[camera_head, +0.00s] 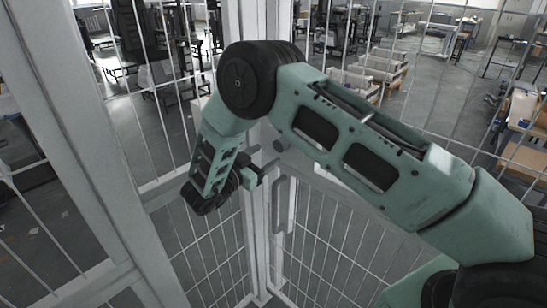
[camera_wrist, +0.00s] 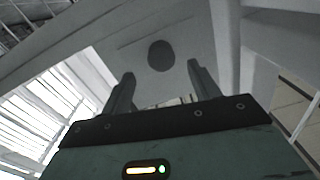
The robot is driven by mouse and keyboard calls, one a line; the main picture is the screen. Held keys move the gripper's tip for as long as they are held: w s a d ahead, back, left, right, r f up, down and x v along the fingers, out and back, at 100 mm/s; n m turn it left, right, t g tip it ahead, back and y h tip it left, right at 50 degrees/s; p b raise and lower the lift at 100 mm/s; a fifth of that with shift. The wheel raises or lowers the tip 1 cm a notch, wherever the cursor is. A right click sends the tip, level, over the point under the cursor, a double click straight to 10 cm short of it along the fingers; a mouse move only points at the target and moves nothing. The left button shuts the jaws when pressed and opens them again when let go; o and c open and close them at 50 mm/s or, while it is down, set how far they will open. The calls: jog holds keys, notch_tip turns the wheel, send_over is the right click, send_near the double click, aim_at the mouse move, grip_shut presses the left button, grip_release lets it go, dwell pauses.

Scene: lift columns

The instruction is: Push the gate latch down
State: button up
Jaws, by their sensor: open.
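A grey gate handle (camera_head: 283,205) stands upright on the mesh gate, just right of the corner post. A short grey round-ended part (camera_head: 280,146) sticks out above it; I cannot tell for sure whether this is the latch. My gripper (camera_head: 264,170) is beside the post, left of and slightly below that part. In the wrist view my gripper (camera_wrist: 160,75) is open, with nothing between its two fingers. A dark round spot (camera_wrist: 161,55) on a pale surface shows ahead between the fingertips. I see no contact.
Mesh panels (camera_head: 335,235) and pale posts (camera_head: 255,235) stand close around my gripper. A thick pale frame post (camera_head: 80,130) is at the left.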

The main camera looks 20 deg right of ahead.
jog(key=b+v, duration=0.2)
jog(key=v, duration=0.3)
jog(key=shift+s+a, duration=0.15)
jog(key=shift+a, duration=0.2)
